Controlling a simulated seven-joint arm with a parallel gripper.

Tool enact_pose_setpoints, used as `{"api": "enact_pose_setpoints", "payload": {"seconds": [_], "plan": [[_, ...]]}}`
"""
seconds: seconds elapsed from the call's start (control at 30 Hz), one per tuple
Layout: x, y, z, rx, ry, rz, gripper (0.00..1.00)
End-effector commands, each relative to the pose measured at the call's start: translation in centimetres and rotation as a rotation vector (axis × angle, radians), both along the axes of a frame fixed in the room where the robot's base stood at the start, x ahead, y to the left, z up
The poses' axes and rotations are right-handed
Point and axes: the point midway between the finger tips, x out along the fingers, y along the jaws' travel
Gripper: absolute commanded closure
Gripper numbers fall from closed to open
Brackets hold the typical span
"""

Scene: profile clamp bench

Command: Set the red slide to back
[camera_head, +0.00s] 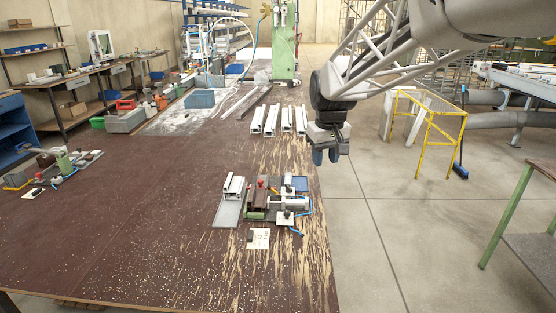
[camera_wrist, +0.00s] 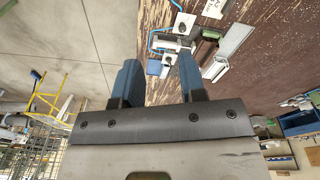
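The clamp fixture (camera_head: 265,200) sits on the brown bench near its right edge, with a silver cylinder (camera_head: 290,203) at its right. Small red parts show on top of the fixture; the one near its middle (camera_head: 261,184) may be the red slide, but its position is too small to read. My gripper (camera_head: 326,157) hangs beyond the bench's right edge, above and to the right of the fixture, touching nothing. In the wrist view, its two blue fingers (camera_wrist: 160,78) are apart with nothing between them. The fixture, with its cylinder (camera_wrist: 172,45), lies beyond the fingertips; no red slide is discernible there.
A pale profile (camera_head: 233,187) stands on a grey plate left of the fixture. A paper card (camera_head: 258,238) lies in front. Several white profiles (camera_head: 270,120) lie farther back on the bench. A yellow frame (camera_head: 437,135) stands on the floor at right.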

Motion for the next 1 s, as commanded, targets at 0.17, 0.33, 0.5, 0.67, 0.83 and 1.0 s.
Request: {"api": "enact_pose_setpoints", "payload": {"seconds": [0.17, 0.33, 0.5, 0.67, 0.83, 1.0], "plan": [[4.3, 1.9, -1.0, -0.005, 0.015, 0.045, 0.62], [8.2, 3.8, -2.1, -0.009, 0.026, 0.089, 0.62], [11.9, 5.7, -3.5, -0.013, 0.038, 0.132, 0.62], [15.3, 7.7, -5.1, -0.017, 0.049, 0.173, 0.62], [18.8, 9.8, -7.1, -0.021, 0.062, 0.216, 0.62], [22.1, 12.1, -9.3, -0.025, 0.074, 0.26, 0.62]]}}
